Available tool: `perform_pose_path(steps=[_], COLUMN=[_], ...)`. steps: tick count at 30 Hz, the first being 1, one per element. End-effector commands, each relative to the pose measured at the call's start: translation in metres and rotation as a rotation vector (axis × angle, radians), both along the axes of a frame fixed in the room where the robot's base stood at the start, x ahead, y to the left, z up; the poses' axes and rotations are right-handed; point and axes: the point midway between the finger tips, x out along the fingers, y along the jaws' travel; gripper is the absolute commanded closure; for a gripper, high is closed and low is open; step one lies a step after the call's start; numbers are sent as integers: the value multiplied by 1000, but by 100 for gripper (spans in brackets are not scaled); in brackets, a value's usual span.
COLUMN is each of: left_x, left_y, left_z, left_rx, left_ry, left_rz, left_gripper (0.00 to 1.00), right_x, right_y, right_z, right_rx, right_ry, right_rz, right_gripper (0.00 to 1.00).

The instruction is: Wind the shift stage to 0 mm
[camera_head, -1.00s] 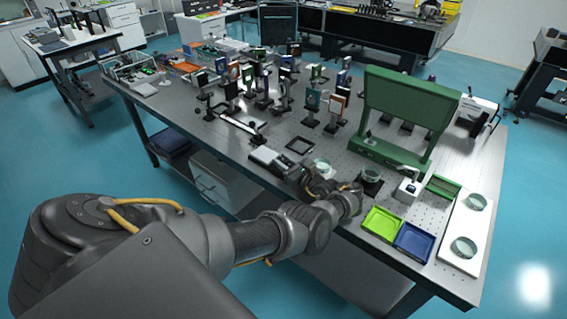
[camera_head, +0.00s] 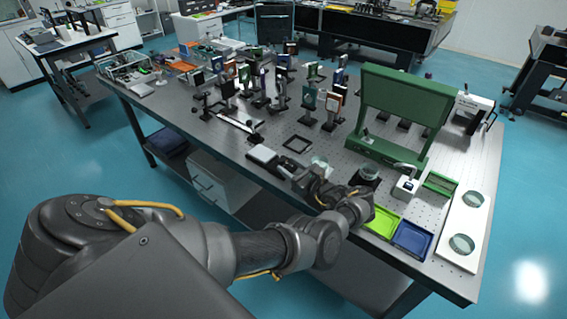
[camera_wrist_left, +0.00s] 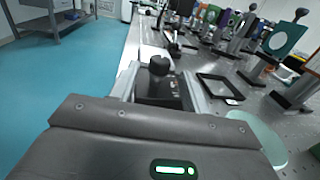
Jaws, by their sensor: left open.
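The shift stage looks to be the small dark block (camera_head: 291,167) near the table's front edge, beside a pale flat box. In the left wrist view it appears as a dark body with a round black knob (camera_wrist_left: 158,65) on its near end. My left gripper (camera_head: 306,176) is just in front of it, low over the table. The wrist view shows its two fingers apart, one on each side of the knob, with nothing clearly gripped. Whether a finger touches the knob I cannot tell. The stage's scale reading is too small to read. My right gripper is out of view.
A pale flat box (camera_head: 262,154) and a black square frame (camera_head: 297,144) lie close by. A glass disc (camera_wrist_left: 258,138) is right of the gripper. Lime (camera_head: 380,223) and blue (camera_head: 412,240) trays, a green stand (camera_head: 398,110) and crowded optic mounts stand around.

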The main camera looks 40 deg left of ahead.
Motion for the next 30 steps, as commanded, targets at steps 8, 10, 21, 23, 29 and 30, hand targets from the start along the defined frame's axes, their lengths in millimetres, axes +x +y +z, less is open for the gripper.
perform_pose_path(steps=[8, 10, 21, 23, 29, 30], left_x=[-3, -4, 4, 13, 62, 70], left_y=[-29, -30, -24, -15, 29, 59], left_z=[0, 0, 6, 14, 66, 75], left_rx=[0, 1, 0, -3, -39, -63], left_ry=[0, 1, -73, -163, -682, -810], left_rz=[0, 0, -8, -17, -105, -120], left_gripper=[53, 53, 53, 53, 53, 53], right_x=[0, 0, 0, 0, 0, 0], right_y=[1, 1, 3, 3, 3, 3], right_z=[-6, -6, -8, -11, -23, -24], right_rx=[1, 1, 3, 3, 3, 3], right_ry=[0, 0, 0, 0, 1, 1], right_rz=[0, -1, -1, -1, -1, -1], right_gripper=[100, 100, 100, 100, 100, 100])
